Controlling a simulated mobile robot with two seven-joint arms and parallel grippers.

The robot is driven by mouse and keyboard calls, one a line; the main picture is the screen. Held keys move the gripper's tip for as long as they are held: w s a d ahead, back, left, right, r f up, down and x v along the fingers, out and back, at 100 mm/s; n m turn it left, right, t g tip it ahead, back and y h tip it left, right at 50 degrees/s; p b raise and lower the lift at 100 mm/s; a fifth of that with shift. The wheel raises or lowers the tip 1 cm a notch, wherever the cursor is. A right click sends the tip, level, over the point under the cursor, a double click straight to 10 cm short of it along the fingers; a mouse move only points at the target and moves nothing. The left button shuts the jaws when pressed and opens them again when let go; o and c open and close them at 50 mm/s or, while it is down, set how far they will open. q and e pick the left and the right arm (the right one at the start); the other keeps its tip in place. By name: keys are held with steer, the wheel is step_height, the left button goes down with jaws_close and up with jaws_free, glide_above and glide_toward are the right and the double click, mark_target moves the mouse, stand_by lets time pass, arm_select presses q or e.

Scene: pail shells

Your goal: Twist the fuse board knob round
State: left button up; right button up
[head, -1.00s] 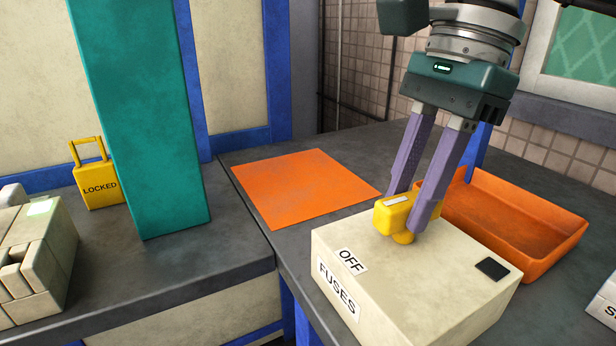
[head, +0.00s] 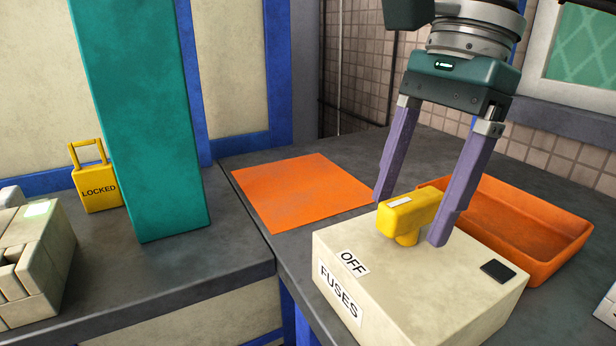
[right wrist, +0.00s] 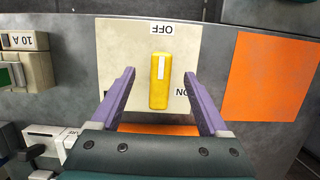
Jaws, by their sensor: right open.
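The yellow fuse board knob (head: 412,212) sits on top of the cream fuse box (head: 400,282), which bears OFF and FUSES labels. It also shows in the right wrist view (right wrist: 160,88), where its white stripe points toward the OFF label (right wrist: 161,29). An ON label (right wrist: 182,93) there is partly covered by a finger. My right gripper (head: 409,220) is open, its purple fingers on either side of the knob and apart from it. My left gripper is not in view.
An orange tray (head: 570,245) stands behind and right of the box. A flat orange mat (head: 295,190) lies behind it. At left are a teal post (head: 145,140), a yellow LOCKED padlock (head: 98,190) and a cream block unit (head: 45,250). The bench between post and mat is clear.

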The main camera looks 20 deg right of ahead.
steer(key=p+v, duration=0.1)
steer(key=v, duration=0.1)
steer(key=a+p+v, duration=0.1)
steer(key=p+v, duration=0.3)
steer(key=v, duration=0.1)
steer(key=shift+a+r, duration=0.2)
steer(key=shift+a, duration=0.15)
steer(key=shift+f, duration=0.1)
stand_by(0.3)
